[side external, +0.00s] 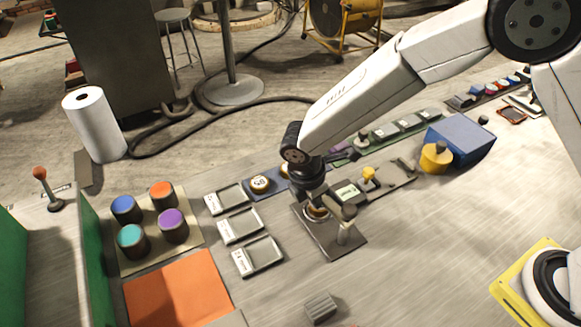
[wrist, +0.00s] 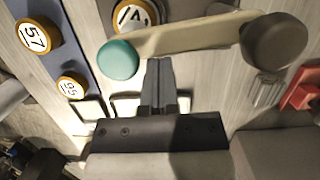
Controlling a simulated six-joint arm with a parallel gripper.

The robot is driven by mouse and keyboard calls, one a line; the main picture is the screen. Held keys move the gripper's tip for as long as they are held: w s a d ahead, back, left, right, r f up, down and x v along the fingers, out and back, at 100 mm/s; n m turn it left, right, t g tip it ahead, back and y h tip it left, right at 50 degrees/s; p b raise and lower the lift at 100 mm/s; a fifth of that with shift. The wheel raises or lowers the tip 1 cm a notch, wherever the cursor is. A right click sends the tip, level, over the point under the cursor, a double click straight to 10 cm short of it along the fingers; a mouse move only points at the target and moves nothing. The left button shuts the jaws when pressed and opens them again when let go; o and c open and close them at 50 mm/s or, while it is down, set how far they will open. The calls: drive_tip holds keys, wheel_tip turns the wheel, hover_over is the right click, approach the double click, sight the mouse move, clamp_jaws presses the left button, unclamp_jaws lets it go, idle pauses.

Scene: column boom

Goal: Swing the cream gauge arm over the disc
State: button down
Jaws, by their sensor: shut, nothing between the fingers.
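The cream gauge arm (wrist: 200,36) runs across the upper wrist view, from a dark brown round knob (wrist: 275,41) on the right to a teal round end (wrist: 118,60) on the left. In the side view my gripper (side external: 316,204) is low over a dark plate (side external: 333,248) with a short post (side external: 345,232), hiding most of the gauge arm.
Gold-rimmed discs (side external: 260,183) lie on a blue strip left of my gripper. Three labelled trays (side external: 257,257) stand nearby. Several coloured cylinders (side external: 172,224) and an orange mat (side external: 180,292) are further left. A blue block (side external: 460,142) and yellow knob (side external: 435,158) are right.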

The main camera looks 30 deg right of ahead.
drive_tip(key=shift+w+d+m, duration=0.1)
drive_tip(key=shift+d+m, duration=0.1)
drive_tip(key=shift+m, duration=0.2)
drive_tip(key=shift+a, duration=0.1)
drive_tip(key=shift+a, duration=0.85)
drive_tip(key=a+f+v, duration=0.1)
drive_tip(key=a+v, duration=0.1)
drive_tip(key=v, duration=0.9)
drive_tip(key=s+d+m+t+y, duration=0.1)
drive_tip(key=s+d+m, duration=0.3)
drive_tip(key=d+m, duration=0.2)
drive_tip(key=s+d+m+y, duration=0.1)
drive_tip(key=s+d+m, duration=0.3)
drive_tip(key=d, duration=0.7)
drive_tip(key=s+d+f+m+t, duration=0.1)
drive_tip(key=s+d+m, duration=0.2)
drive_tip(key=d+m, duration=0.4)
drive_tip(key=shift+s+d+m+t+y, duration=0.3)
drive_tip(key=shift+s+d+y, duration=0.1)
drive_tip(key=shift+d, duration=0.6)
